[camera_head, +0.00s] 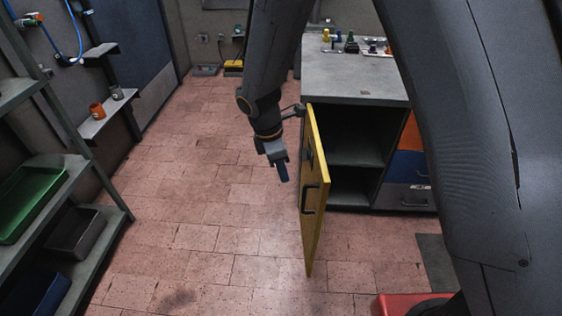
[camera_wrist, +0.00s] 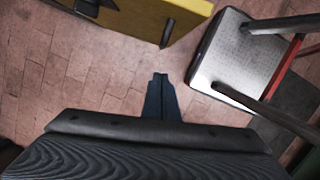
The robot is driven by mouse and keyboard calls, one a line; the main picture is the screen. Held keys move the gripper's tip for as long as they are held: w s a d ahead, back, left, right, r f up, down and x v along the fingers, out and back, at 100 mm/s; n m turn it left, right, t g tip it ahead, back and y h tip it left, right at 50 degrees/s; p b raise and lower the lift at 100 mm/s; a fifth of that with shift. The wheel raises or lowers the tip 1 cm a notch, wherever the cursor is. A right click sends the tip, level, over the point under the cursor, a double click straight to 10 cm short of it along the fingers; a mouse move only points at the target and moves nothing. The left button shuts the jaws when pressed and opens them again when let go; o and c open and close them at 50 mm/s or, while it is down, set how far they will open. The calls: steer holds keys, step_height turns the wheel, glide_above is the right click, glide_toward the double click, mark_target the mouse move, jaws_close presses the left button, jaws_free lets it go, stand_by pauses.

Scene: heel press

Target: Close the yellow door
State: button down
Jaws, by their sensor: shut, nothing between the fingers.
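The yellow door (camera_head: 314,190) stands wide open in the head view, swung out from the left side of a grey cabinet (camera_head: 370,80). Its dark handle (camera_head: 311,198) faces left. The cabinet's dark shelves show behind the door. My gripper (camera_head: 283,172) is shut and empty, just left of the door's outer face, with a small gap visible between them. In the wrist view my gripper (camera_wrist: 159,80) points at the floor, and part of the yellow door (camera_wrist: 150,17) shows above it, apart from the fingertips.
Orange and blue drawers (camera_head: 411,165) are right of the open compartment. A shelf rack with a green bin (camera_head: 30,200) stands at the left. A red-edged seat (camera_wrist: 230,60) shows in the wrist view. The tiled floor left of the door is clear.

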steer(key=w+d+f+p, duration=0.1)
steer(key=d+f, duration=0.3)
steer(key=shift+d+f, duration=0.2)
steer(key=shift+f, duration=0.15)
